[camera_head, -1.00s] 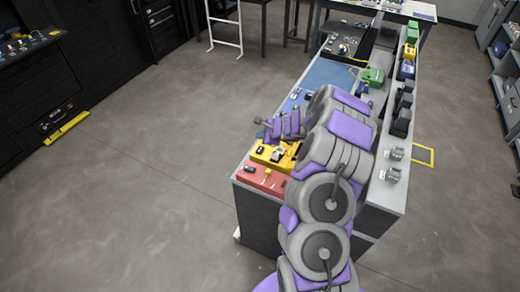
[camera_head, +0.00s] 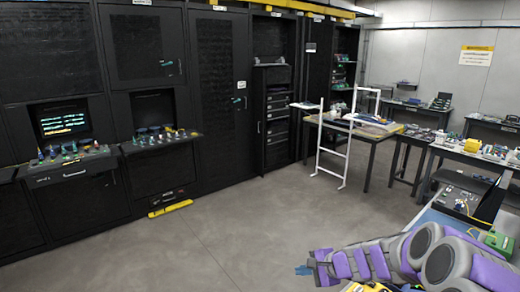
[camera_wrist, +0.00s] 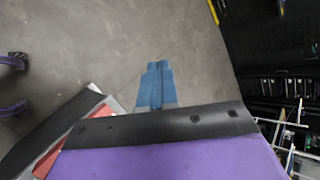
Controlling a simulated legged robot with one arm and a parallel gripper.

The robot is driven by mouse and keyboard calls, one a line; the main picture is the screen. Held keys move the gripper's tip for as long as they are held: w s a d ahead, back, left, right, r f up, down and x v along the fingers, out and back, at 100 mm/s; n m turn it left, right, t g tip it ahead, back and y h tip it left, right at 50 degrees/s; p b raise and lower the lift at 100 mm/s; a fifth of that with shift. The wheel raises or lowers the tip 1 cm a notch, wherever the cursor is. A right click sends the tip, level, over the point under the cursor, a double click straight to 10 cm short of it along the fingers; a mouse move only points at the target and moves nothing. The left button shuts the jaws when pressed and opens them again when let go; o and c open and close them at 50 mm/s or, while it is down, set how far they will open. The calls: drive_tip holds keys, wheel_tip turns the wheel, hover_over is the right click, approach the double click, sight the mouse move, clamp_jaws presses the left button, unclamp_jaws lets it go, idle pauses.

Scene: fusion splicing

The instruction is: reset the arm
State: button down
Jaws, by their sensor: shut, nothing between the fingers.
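My arm, grey with purple panels, reaches in from the lower right of the head view. Bare floor shows beyond the fingertips.
The workbench (camera_head: 432,212) runs along the lower right, with a green device (camera_head: 497,241) on it. A white ladder frame (camera_head: 335,145) stands before a table. Black cabinets (camera_head: 215,90) line the back left.

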drive_tip(key=s+a+r+n+g+h, duration=0.1)
drive_tip(key=s+a+r+n+g, duration=0.3)
drive_tip(key=s, duration=0.7)
drive_tip(key=s+a+r+n+g, duration=0.1)
drive_tip(key=s+a+r+n, duration=0.3)
drive_tip(key=s, duration=0.7)
drive_tip(key=s+d+n+g+h, duration=0.1)
drive_tip(key=s+d+n+h, duration=0.1)
drive_tip(key=s, duration=0.4)
drive_tip(key=s+d+n+g+h, duration=0.1)
drive_tip(key=s+d+h, duration=0.1)
drive_tip(key=s+d, duration=0.2)
drive_tip(key=s+d+f+n+g+h, duration=0.1)
drive_tip(key=s+d+n+h, duration=0.1)
drive_tip(key=s, duration=0.8)
drive_tip(key=shift+s+d+n+h, duration=0.2)
drive_tip(key=shift+d+n+h, duration=0.1)
drive_tip(key=shift+d, duration=0.1)
